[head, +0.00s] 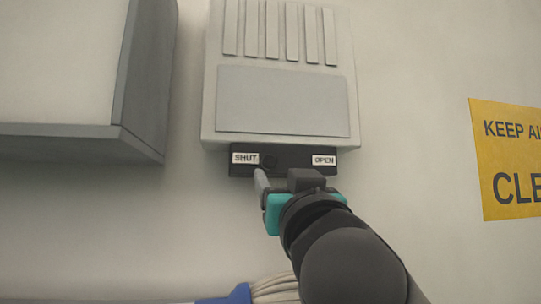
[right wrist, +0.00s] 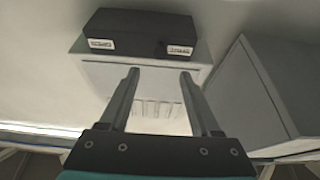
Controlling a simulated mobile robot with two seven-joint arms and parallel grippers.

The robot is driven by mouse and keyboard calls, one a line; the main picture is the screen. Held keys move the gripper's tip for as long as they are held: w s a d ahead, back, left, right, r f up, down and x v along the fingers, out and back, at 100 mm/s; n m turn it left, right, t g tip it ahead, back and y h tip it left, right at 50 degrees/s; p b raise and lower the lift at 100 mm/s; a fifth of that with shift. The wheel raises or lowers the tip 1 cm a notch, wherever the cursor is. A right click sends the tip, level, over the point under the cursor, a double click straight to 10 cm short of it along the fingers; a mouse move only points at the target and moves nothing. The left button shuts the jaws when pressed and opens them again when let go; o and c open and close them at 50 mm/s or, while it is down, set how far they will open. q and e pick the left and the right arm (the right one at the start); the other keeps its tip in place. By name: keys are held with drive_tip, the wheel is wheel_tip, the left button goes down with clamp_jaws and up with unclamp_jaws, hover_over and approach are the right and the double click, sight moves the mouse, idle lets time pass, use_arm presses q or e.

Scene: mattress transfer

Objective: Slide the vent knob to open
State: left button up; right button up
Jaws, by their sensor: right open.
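The vent (head: 283,100) is a pale grey box with slats on the wall. Below it is a black strip (head: 296,160) with a SHUT label at the left and an OPEN label at the right. The dark round knob (head: 269,161) sits beside the SHUT label; it also shows in the right wrist view (right wrist: 162,49), where the labels are reversed. My right gripper (head: 282,178) is open and empty, just below the strip. In the right wrist view its fingertips (right wrist: 160,75) are apart, with the knob beyond the gap between them. My left gripper is not in view.
A grey cabinet (head: 60,80) juts from the wall at the upper left. A yellow sign (head: 508,160) is on the wall at the right. Pale cords with a blue band (head: 240,294) show at the bottom. The wall around the strip is clear.

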sight(269, 162)
drive_tip(key=p+x, duration=0.3)
drive_tip(key=x, duration=0.5)
drive_tip(key=shift+w+r, duration=0.1)
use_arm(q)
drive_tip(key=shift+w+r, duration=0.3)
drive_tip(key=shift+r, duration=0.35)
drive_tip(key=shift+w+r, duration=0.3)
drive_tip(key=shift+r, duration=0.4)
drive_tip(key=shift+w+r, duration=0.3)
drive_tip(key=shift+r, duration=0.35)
use_arm(e)
drive_tip(key=shift+w+a+r, duration=0.2)
drive_tip(key=shift+w, duration=0.4)
drive_tip(key=c, duration=0.4)
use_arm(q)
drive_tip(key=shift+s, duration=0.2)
use_arm(e)
clamp_jaws()
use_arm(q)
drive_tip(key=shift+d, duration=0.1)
